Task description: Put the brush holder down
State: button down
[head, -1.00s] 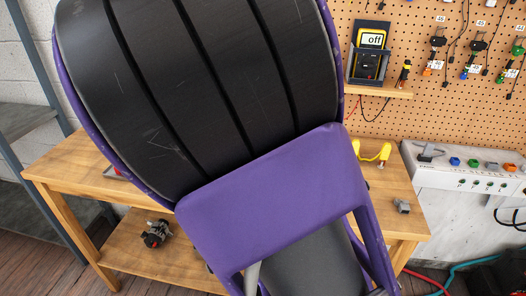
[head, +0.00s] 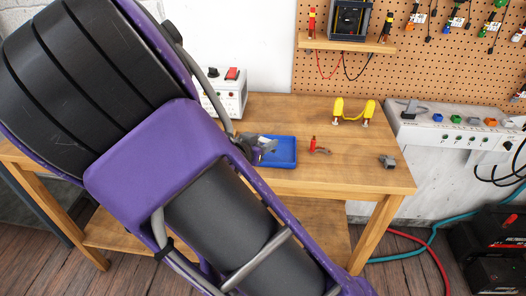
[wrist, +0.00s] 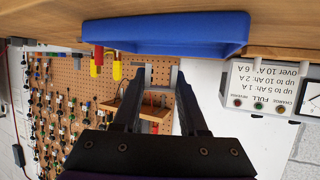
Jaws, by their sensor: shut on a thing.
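My gripper (head: 254,147) is at the near-left part of the blue tray (head: 285,152) on the workbench, partly hidden behind my purple arm. A small grey piece, which I take to be the brush holder (head: 268,145), shows at its fingertips against the tray. In the wrist view the two dark fingers (wrist: 158,78) stand apart, and the held piece between them is hard to make out. The blue tray (wrist: 165,35) spans the top of that view, beyond the fingertips. Whether the piece touches the tray is not clear.
On the wooden workbench (head: 350,178) are a small red item (head: 314,146), a yellow stand (head: 353,111) and a grey block (head: 387,161). A white power box (head: 225,92) stands at the back left.

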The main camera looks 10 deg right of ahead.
jog(key=shift+f+b, duration=0.6)
jog(key=shift+f, duration=1.05)
jog(key=shift+f, duration=0.15)
jog(key=shift+c, duration=2.2)
grip_release()
jog(key=shift+a+r, duration=0.1)
jog(key=shift+r, duration=0.2)
jog(key=p+v, duration=0.4)
jog(key=v, duration=0.7)
jog(key=shift+s+a, duration=0.3)
jog(key=shift+s, duration=0.05)
